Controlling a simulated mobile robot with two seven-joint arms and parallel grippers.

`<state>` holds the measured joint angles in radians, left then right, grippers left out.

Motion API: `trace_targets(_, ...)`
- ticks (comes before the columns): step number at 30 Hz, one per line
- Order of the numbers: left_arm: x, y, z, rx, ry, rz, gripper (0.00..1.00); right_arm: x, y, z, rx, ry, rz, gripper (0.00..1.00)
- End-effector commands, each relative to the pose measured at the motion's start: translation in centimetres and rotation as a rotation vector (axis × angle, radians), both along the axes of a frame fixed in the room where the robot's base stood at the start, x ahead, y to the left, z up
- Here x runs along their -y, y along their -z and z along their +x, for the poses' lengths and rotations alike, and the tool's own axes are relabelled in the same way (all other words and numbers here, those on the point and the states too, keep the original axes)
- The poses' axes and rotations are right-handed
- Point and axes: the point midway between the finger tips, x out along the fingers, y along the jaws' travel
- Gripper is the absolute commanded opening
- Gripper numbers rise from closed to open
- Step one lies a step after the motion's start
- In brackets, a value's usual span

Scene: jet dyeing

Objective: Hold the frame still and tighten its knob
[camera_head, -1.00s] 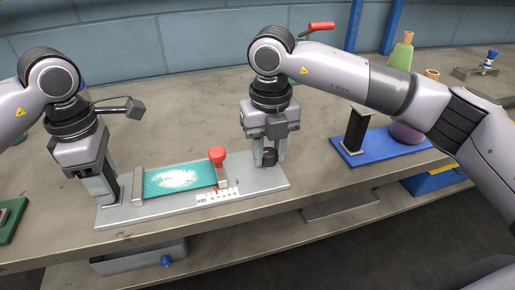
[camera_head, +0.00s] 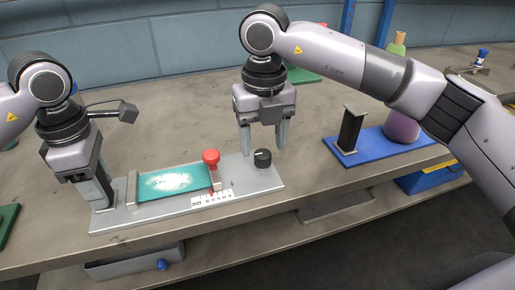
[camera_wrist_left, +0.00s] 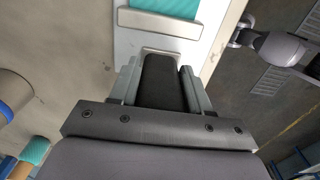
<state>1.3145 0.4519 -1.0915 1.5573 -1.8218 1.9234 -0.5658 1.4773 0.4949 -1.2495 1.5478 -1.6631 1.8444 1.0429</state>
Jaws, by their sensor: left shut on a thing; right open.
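The frame (camera_head: 150,209) is a light grey plate lying on the bench, with teal cloth (camera_head: 172,182) stretched across it. A red-topped part (camera_head: 211,158) stands at the cloth's right end. The black knob (camera_head: 262,158) with a white mark sits upright at the plate's right end. My left gripper (camera_head: 103,205) is down at the plate's left end; in the left wrist view it is shut on a dark grip block (camera_wrist_left: 162,82) of the frame. My right gripper (camera_head: 262,148) is open and empty, its fingers apart just above and behind the knob, not gripping it.
A blue tray (camera_head: 372,151) with a dark post (camera_head: 350,128) and a purple flask (camera_head: 402,126) stands to the right. The bench's front edge runs close before the frame. A grey bin (camera_head: 130,262) is below.

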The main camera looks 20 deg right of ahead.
Motion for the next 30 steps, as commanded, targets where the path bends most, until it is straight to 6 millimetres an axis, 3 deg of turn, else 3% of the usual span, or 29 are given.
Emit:
trace_targets(6,0.0,0.0,0.0,0.000,0.001,-0.002,0.15,0.0,-5.0,0.1,0.004,0.001,0.002,0.61)
trace_targets(12,0.1,0.0,0.0,0.000,0.001,-0.002,0.15,-0.1,-7.9,0.0,0.002,0.000,0.002,0.61)
trace_targets(27,0.1,0.0,0.0,0.000,0.001,-0.002,0.15,0.0,-8.8,0.0,0.000,0.000,0.001,0.61)
trace_targets(28,0.1,0.0,0.0,0.000,0.001,-0.002,0.50,0.0,-8.8,0.0,0.000,0.000,0.001,0.61)
trace_targets(30,0.1,0.0,0.0,0.000,0.001,-0.002,0.73,0.0,-8.8,0.0,0.000,0.000,0.001,0.61)
